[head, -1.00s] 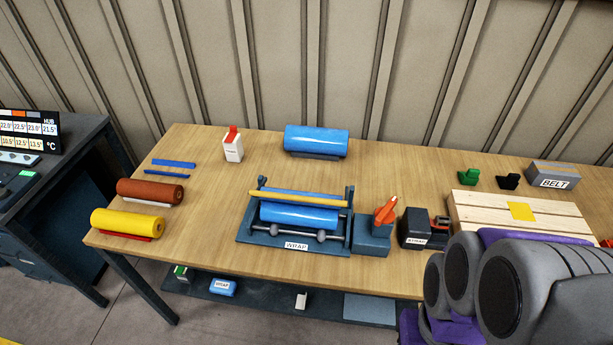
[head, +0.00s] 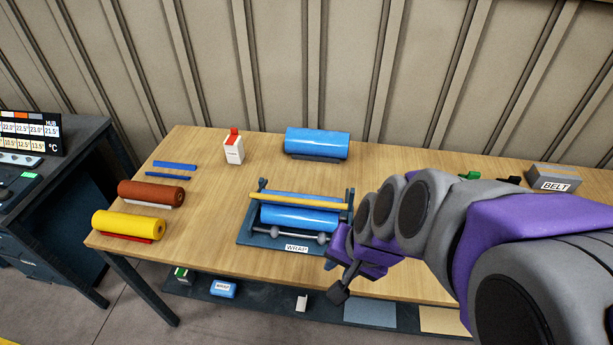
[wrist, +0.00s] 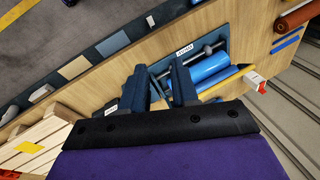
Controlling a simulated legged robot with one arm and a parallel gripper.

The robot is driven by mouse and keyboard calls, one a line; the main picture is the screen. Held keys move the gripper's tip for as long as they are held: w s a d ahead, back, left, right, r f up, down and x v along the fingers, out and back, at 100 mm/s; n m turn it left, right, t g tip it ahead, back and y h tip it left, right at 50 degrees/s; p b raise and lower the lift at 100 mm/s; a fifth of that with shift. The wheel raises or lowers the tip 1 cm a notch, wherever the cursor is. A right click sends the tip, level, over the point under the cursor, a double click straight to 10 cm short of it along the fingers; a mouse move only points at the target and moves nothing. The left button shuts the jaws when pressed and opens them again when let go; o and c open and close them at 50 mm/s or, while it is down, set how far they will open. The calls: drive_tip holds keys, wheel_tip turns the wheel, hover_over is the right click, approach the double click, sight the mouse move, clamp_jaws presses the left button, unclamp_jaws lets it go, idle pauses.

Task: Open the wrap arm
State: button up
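The WRAP station (head: 272,239) is a dark blue frame on the bench, holding a blue film roll (head: 300,217). I cannot tell which bar is the wrap arm. The wrist view also shows the roll (wrist: 209,68) and yellow bar (wrist: 219,83). My gripper (head: 341,288) is at the station's front right, above the bench's front edge. Its two dark fingers (wrist: 161,77) stand apart and look empty.
A blue roll (head: 317,142) and a white box with red top (head: 233,149) stand behind. Brown (head: 150,192) and yellow rolls (head: 128,225) lie left. The BELT box (head: 553,177) is at far right.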

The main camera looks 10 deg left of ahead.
drive_tip(key=w+a+f+m+t+h, duration=0.25)
drive_tip(key=w+a+m+t, duration=0.35)
drive_tip(key=w+a, duration=0.4)
drive_tip(key=w+a+f+m+t+h, duration=0.1)
drive_tip(key=w+a+f+m+t, duration=0.3)
drive_tip(key=w+a+m, duration=0.6)
drive_tip(key=s+d+f+m+t+h+p, duration=0.1)
drive_tip(key=s+f+m+t+h, duration=0.15)
drive_tip(key=s+h, duration=0.45)
drive_tip(key=shift+g+y, duration=0.25)
drive_tip(key=shift+y, duration=0.4)
drive_tip(key=x, duration=0.5)
drive_tip(key=b+x, duration=0.1)
drive_tip(key=x, duration=0.9)
drive_tip(key=shift+d+f, duration=0.35)
drive_tip(key=shift+c, duration=0.3)
clamp_jaws()
drive_tip(key=shift+s, duration=0.1)
